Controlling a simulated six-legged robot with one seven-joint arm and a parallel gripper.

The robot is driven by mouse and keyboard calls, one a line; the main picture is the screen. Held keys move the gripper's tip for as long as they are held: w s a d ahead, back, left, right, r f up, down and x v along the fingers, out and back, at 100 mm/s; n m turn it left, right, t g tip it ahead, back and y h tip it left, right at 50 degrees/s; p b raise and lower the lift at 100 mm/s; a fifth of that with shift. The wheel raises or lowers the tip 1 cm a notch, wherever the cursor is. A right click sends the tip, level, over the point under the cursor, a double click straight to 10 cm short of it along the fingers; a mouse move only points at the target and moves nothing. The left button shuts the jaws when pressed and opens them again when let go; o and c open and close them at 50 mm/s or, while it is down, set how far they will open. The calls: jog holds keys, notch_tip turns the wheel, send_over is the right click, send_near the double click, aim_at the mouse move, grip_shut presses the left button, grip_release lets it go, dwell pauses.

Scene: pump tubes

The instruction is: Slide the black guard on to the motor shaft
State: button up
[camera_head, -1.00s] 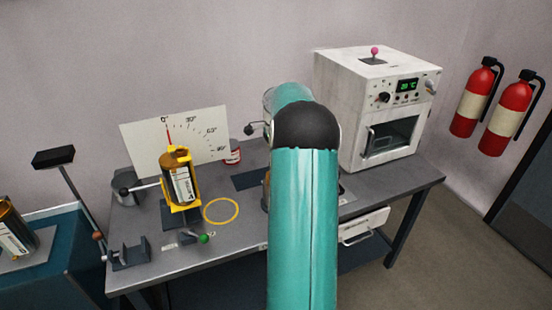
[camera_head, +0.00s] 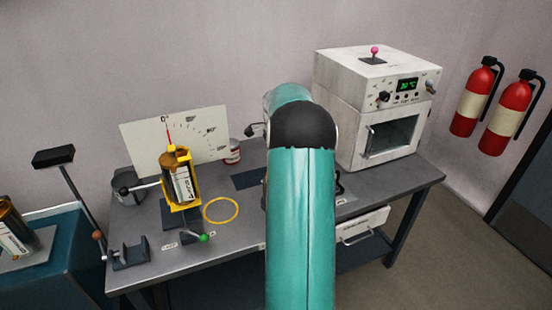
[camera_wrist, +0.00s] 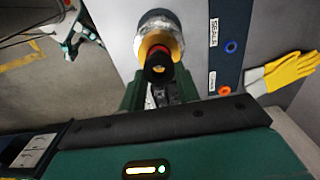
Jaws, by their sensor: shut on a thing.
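In the wrist view, my gripper (camera_wrist: 160,92) is shut on a small round black part with a hole, which looks like the black guard (camera_wrist: 158,71). Just beyond it is a red ring or collar, in front of a silver cylinder with a yellow face (camera_wrist: 163,25) that may be the motor. The guard lines up roughly with the middle of that face. I cannot tell whether the guard is around the shaft or only in front of it. In the head view my teal arm hides the gripper and the guard.
On the bench stand a white oven (camera_head: 375,110), a yellow-framed amber cylinder (camera_head: 180,180) and a dial board (camera_head: 205,130).

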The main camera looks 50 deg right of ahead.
jog(key=shift+f, duration=0.95)
jog(key=o, duration=1)
jog(key=shift+r, duration=0.1)
notch_tip(320, 180, up, 14)
jog(key=shift+f, duration=0.2)
dwell(0.5)
